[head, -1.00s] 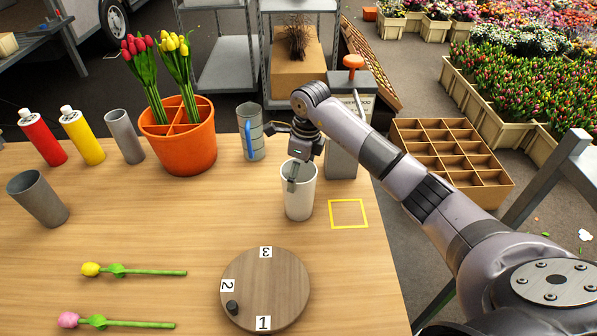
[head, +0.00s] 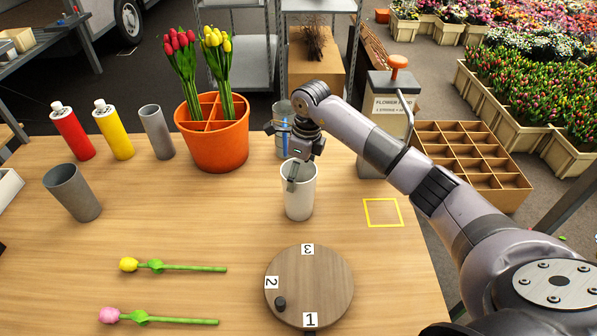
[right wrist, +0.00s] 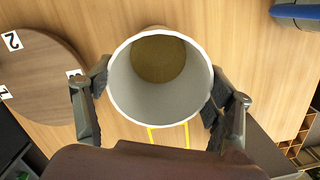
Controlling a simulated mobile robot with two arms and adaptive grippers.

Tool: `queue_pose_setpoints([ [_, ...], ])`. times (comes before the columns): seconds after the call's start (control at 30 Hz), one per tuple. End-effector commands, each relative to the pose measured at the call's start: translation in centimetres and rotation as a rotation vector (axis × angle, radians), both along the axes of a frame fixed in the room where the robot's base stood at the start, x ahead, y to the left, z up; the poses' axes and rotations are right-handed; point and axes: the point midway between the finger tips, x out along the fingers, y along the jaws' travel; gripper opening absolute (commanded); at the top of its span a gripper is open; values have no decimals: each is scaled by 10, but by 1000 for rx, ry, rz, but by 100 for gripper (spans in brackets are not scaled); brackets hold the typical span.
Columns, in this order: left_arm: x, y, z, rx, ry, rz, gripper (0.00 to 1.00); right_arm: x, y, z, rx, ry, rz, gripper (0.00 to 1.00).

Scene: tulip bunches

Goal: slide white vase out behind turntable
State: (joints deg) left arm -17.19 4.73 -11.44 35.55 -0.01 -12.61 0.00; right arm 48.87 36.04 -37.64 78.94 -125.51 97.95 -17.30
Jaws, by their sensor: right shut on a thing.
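The white vase (head: 299,203) stands upright on the wooden table, behind the turntable (head: 330,270) and apart from it. My right gripper (head: 293,176) is shut on the vase near its rim. In the right wrist view I look down into the open vase (right wrist: 120,82), with one finger on each side of it; the interior is empty. The turntable is a round wooden disc with labels 1, 2, 3 and a dark knob; it also shows in the right wrist view (right wrist: 40,80). My left gripper is not in view.
A yellow outlined square (head: 383,200) lies right of the vase. A metal jug with blue handle (head: 282,140) stands close behind my gripper.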

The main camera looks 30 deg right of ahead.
Motion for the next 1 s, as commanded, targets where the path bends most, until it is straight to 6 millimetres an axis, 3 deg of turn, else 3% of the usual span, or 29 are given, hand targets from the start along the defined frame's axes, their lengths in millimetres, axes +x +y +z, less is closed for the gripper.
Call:
queue_pose_setpoints([
  [0.37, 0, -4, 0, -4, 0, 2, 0, 0, 0, 0, 1, -1, 0, 16],
  [0.4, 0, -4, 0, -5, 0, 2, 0, 0, 0, 0, 1, -1, 0, 78],
  [0.73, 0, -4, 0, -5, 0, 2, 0, 0, 0, 0, 0, 0, -1, 99],
  [1.0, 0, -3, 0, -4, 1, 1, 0, 0, 0, 0, 0, 0, -1, 99],
])
